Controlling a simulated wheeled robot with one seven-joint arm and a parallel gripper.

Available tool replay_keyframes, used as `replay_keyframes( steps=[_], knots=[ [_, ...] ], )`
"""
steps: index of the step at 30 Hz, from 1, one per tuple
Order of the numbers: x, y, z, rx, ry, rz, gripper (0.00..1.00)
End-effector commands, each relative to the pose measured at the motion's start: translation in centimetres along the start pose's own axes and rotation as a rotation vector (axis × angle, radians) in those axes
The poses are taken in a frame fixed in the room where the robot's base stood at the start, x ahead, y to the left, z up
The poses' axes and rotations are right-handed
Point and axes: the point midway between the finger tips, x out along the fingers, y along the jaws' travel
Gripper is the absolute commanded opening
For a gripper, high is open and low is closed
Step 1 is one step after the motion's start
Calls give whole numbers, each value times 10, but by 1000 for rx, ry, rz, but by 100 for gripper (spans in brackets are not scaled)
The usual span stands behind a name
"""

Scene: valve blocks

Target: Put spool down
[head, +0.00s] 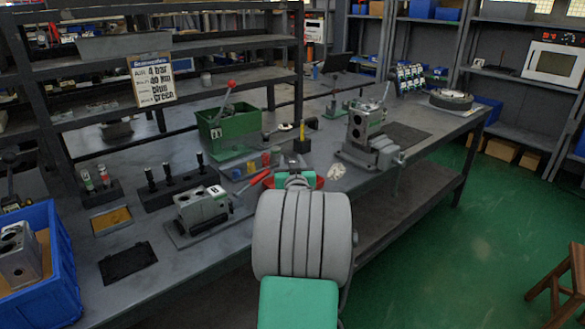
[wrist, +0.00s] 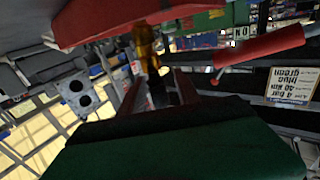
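My gripper (wrist: 156,80) shows in the wrist view as two dark reddish fingers. An amber and dark rod, which looks like the spool (wrist: 146,50), sits between them. The fingers appear shut on its dark part, though shadow makes the contact hard to see. In the head view my grey and green arm hides most of the gripper and the spool.
A valve block marked B (head: 202,208) with a red-handled lever (head: 253,179) is left of my wrist. A green bin (head: 229,131) stands behind. A taller valve block (head: 364,128) is at right. A blue crate (head: 62,272) is at front left. Bare bench lies near the black mat (head: 128,262).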

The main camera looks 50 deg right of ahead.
Motion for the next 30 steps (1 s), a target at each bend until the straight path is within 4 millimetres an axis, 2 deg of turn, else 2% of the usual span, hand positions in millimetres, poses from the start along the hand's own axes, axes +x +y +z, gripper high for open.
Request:
replay_keyframes(
  steps=[5, 9, 15, 19, 30],
  knots=[
    [-37, 1, -2, 0, 1, 2, 39],
    [-75, 1, -2, 0, 2, 3, 39],
    [-112, 1, -1, 0, 1, 1, 39],
    [-120, 0, -1, -1, 1, 1, 39],
    [-120, 0, 0, -1, -1, -1, 39]
  ],
)
